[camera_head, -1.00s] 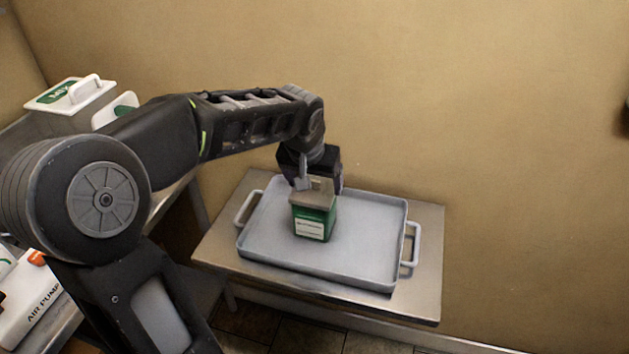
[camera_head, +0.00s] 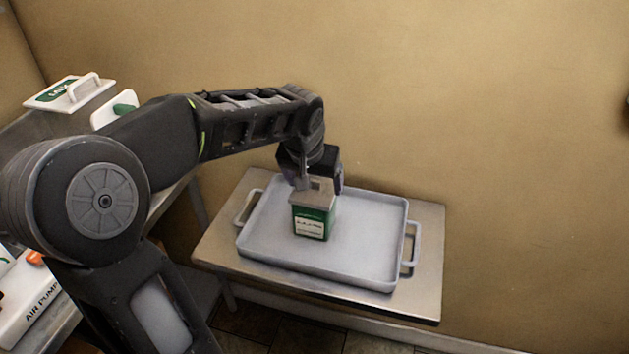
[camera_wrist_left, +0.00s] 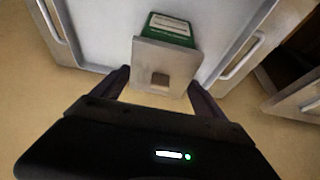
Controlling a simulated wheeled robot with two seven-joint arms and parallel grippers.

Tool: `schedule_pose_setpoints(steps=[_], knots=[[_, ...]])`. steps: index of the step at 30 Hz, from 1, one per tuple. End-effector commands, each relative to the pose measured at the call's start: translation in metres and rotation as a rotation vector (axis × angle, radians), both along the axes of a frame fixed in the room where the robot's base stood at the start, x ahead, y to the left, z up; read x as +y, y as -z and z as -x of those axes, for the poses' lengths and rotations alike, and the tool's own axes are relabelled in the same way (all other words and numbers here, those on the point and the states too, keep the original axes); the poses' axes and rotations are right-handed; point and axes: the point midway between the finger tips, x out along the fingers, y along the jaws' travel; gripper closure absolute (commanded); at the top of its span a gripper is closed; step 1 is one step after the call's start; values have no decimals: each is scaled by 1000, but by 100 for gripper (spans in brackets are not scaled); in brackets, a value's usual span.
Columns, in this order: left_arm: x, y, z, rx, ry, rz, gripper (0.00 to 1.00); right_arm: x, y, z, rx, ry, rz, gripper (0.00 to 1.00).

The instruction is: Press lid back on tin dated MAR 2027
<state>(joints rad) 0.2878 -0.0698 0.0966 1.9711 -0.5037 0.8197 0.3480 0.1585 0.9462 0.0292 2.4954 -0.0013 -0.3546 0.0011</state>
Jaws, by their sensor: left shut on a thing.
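A green tin (camera_head: 311,225) with a white label stands upright in the grey tray; its label print is too small to read. A flat grey-beige lid (camera_head: 313,192) with a small raised handle is at the tin's top. My left gripper (camera_head: 310,180) is above the tin, shut on the lid. In the left wrist view the lid (camera_wrist_left: 167,65) lies between my left fingers (camera_wrist_left: 160,85), with the green tin (camera_wrist_left: 170,27) beyond it, mostly covered. I cannot tell whether the lid is fully seated. My right gripper is not in view.
The grey tray (camera_head: 375,255) with two side handles sits on a small metal table (camera_head: 425,270) against the wall. The tray is clear around the tin.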

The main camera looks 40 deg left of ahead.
Motion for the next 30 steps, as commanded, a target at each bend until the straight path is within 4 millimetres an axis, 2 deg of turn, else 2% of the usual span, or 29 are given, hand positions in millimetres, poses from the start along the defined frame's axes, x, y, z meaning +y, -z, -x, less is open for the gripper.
schedule_pose_setpoints(steps=[23, 24, 30], knots=[[0, 2, 0, 0, 0, 0, 56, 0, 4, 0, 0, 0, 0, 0], [0, 2, 0, 0, 0, 0, 15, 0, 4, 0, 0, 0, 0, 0], [0, 2, 0, 0, 0, 0, 0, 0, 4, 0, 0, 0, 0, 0]])
